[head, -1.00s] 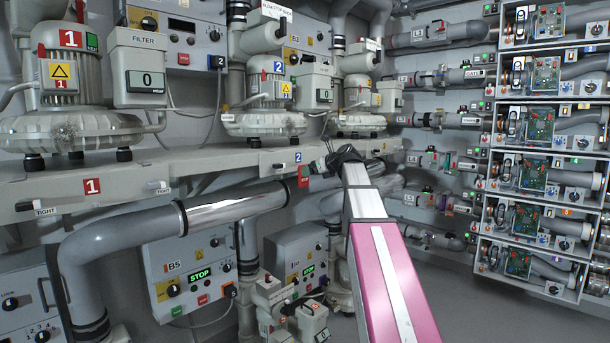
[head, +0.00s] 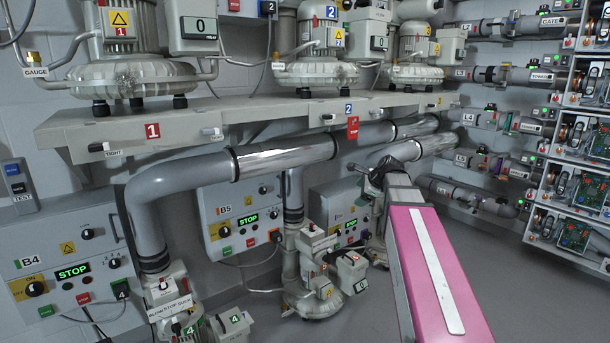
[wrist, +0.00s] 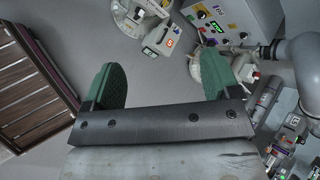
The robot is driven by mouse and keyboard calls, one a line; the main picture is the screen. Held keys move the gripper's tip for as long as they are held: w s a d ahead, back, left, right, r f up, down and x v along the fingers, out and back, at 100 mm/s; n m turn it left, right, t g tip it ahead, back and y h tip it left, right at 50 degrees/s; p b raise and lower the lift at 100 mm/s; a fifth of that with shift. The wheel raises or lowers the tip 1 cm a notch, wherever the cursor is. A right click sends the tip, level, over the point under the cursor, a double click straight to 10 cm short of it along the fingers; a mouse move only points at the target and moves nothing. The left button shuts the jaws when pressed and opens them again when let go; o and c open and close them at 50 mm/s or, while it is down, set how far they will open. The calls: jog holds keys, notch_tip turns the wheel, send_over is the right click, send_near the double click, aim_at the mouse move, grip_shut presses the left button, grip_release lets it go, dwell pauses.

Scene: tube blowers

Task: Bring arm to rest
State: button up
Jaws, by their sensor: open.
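My gripper (wrist: 161,85) shows in the wrist view with its two green fingers wide apart and nothing between them. Grey floor and part of a blower lie beyond the fingers. In the head view my pink and silver arm reaches forward from the lower right. Its dark far end (head: 381,178) is in front of the pipes below the shelf, and the fingers cannot be made out there.
The shelf (head: 250,113) carries several blowers. A thick grey pipe (head: 145,215) runs below it. Control boxes B4 (head: 70,262) and B5 (head: 240,215) are on the wall. A slatted wooden thing (wrist: 33,75) stands at left in the wrist view. Floor (head: 520,270) at right is clear.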

jog(key=s+a+f+n+g+h, duration=0.1)
jog(key=s+f+n+g+h, duration=0.1)
jog(key=s+f+n, duration=0.7)
jog(key=s+a+f+n+g+h, duration=0.1)
jog(key=s+f+n+g+h, duration=0.2)
jog(key=s+f+n, duration=0.6)
jog(key=s+f+g, duration=0.1)
jog(key=s+f, duration=0.4)
jog(key=f, duration=0.6)
jog(key=shift+s+a+f+n+g, duration=0.2)
jog(key=shift+s+f+n+g, duration=0.1)
jog(key=shift+g, duration=0.1)
jog(key=shift+w, duration=0.1)
